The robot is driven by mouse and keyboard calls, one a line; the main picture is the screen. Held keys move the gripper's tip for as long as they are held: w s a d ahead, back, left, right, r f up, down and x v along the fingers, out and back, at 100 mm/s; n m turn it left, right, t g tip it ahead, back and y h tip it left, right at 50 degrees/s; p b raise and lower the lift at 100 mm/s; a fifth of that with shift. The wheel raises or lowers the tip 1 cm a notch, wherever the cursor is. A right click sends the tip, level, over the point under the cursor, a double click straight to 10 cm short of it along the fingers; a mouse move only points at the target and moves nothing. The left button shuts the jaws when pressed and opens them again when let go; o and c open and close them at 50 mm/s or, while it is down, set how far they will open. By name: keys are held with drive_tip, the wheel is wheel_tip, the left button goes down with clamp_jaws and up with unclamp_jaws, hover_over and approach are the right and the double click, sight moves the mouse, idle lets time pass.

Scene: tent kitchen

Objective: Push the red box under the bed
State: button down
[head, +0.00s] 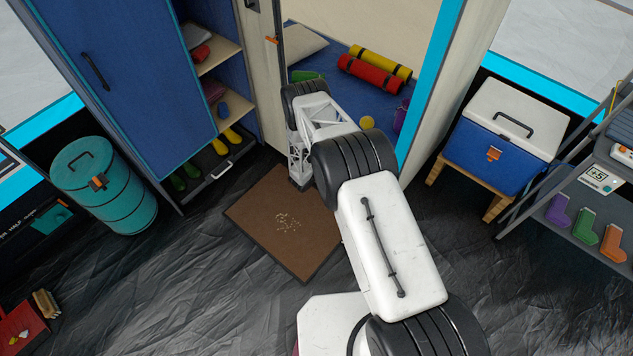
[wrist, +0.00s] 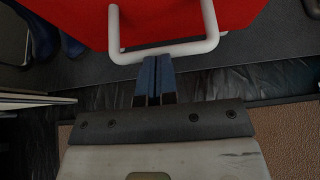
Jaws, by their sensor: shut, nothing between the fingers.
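In the wrist view, a red box (wrist: 75,18) with a pale handle (wrist: 190,48) fills the top of the picture. My gripper (wrist: 152,62) is shut and empty. Its blue fingertips reach the near bar of the handle; I cannot tell whether they touch it. In the head view, my arm hides my fingertips and this red box cannot be made out. A blue surface (head: 378,103) shows through the doorway behind my arm. I cannot tell whether it is the bed.
A brown mat (head: 262,222) lies before the doorway. A blue cabinet (head: 120,60) with shelves and boots stands left of it. A blue cooler (head: 488,150) on a wooden stand is to the right. Red (head: 369,75) and yellow rolls lie beyond the doorway. Dark floor is open around the mat.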

drive_tip(key=shift+w+d, duration=0.75)
drive_tip(key=shift+s, duration=0.1)
drive_tip(key=v, duration=0.7)
drive_tip(key=shift+s+a+f, duration=0.2)
drive_tip(key=shift+s+a, duration=0.05)
idle(0.5)
idle(0.5)
